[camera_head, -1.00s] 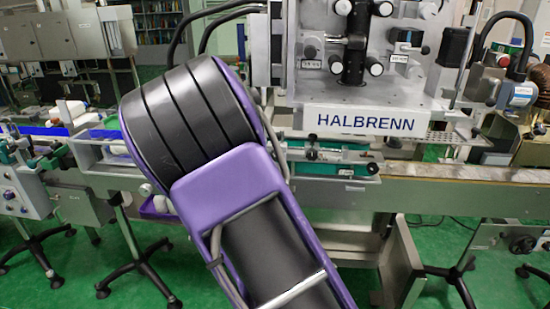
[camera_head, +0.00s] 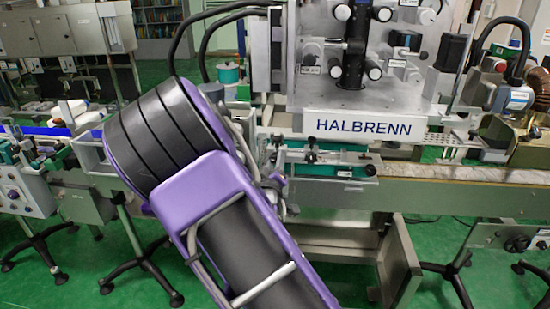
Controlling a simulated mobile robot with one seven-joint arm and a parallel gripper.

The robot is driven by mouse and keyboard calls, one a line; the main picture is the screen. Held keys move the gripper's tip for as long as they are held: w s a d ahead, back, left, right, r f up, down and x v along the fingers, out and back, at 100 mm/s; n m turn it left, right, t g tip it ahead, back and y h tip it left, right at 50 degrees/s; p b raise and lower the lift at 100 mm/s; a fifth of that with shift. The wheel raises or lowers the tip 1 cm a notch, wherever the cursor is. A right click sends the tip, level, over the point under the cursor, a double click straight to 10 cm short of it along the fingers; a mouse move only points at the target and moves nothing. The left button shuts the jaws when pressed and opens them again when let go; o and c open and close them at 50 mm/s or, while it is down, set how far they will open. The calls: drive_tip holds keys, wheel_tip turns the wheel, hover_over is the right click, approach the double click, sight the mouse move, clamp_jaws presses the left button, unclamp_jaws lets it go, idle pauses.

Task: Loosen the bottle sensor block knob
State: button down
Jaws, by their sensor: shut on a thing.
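A small dark knob (camera_head: 312,143) stands on the clamp above the teal-edged guide rail (camera_head: 325,169), below the HALBRENN panel. More small clamp parts (camera_head: 277,146) show left of it, beside my arm. I cannot tell which of these, if any, is the bottle sensor block knob. My purple and black arm fills the lower middle of the view and covers part of the conveyor. My gripper is not in view; it appears to be hidden behind my arm.
The HALBRENN panel (camera_head: 364,125) and the machine head (camera_head: 410,60) overhang the conveyor (camera_head: 450,190). A grey control box (camera_head: 24,190) stands at the left. A metal panel (camera_head: 399,267) hangs below.

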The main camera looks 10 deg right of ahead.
drive_tip(key=n+p, duration=0.1)
drive_tip(key=n, duration=0.1)
drive_tip(key=n+p, duration=0.1)
drive_tip(key=n, duration=0.2)
drive_tip(key=shift+r+n, duration=0.2)
drive_tip(key=shift+n, duration=0.1)
drive_tip(key=n+p, duration=0.2)
drive_tip(key=n, duration=0.3)
drive_tip(key=shift+n, duration=0.4)
drive_tip(key=shift+c, duration=2.3)
unclamp_jaws()
drive_tip(key=shift+f, duration=0.15)
drive_tip(key=shift+s, duration=0.1)
